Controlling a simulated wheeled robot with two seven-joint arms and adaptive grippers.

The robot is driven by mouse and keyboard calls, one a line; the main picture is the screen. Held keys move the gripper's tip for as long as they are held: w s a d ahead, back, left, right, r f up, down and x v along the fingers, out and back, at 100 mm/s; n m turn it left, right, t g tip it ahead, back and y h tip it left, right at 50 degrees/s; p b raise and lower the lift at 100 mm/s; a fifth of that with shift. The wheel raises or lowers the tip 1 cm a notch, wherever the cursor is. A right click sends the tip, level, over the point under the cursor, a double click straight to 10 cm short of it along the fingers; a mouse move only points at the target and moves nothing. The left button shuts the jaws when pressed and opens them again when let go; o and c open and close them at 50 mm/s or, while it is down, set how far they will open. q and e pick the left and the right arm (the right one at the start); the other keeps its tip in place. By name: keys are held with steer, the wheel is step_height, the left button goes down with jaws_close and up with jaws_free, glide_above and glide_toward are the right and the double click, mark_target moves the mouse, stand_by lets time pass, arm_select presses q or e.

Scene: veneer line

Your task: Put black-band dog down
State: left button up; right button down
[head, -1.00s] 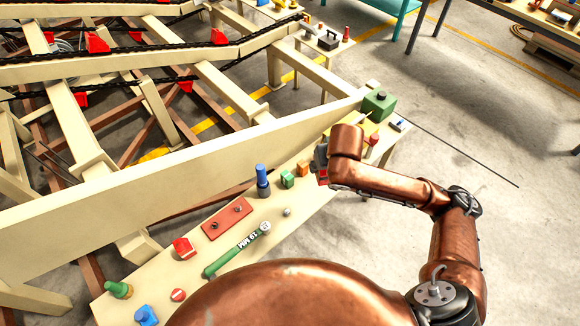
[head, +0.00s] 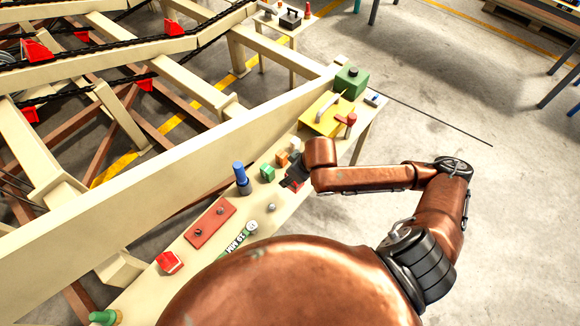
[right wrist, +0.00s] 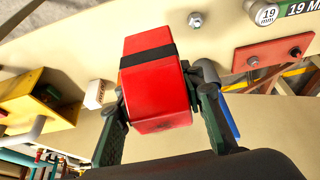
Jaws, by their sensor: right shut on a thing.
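The black-band dog (right wrist: 158,90) is a red block with a black band around its upper part in the right wrist view. My right gripper (right wrist: 162,98) is shut on it, one finger on each side. My left gripper is not in view.
Near the gripper are a green block (head: 267,173), an orange block (head: 282,158) and a blue cylinder (head: 240,178). A yellow fixture (head: 327,117) stands beyond.

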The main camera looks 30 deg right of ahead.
steer(key=w+d+f, duration=0.2)
steer(key=w, duration=0.1)
steer(key=w+d+f+b, duration=0.1)
steer(key=w+d+f, duration=0.1)
steer(key=w+f, duration=0.1)
steer(key=w+d+f, duration=0.1)
steer(key=w+f, duration=0.2)
steer(key=w, duration=0.1)
steer(key=shift+d+f, duration=0.15)
steer(key=shift+d, duration=0.25)
steer(key=shift+w+f, duration=0.2)
steer(key=f, duration=0.1)
steer(key=f+b, duration=0.1)
steer(key=f, duration=0.1)
steer(key=shift+w+d+f, duration=0.15)
steer(key=shift+d+f, duration=0.05)
steer(key=shift+f, duration=0.1)
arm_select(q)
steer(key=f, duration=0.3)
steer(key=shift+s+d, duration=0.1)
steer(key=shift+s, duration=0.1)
arm_select(e)
steer(key=c, duration=1.3)
jaws_free()
steer(key=shift+f, duration=0.1)
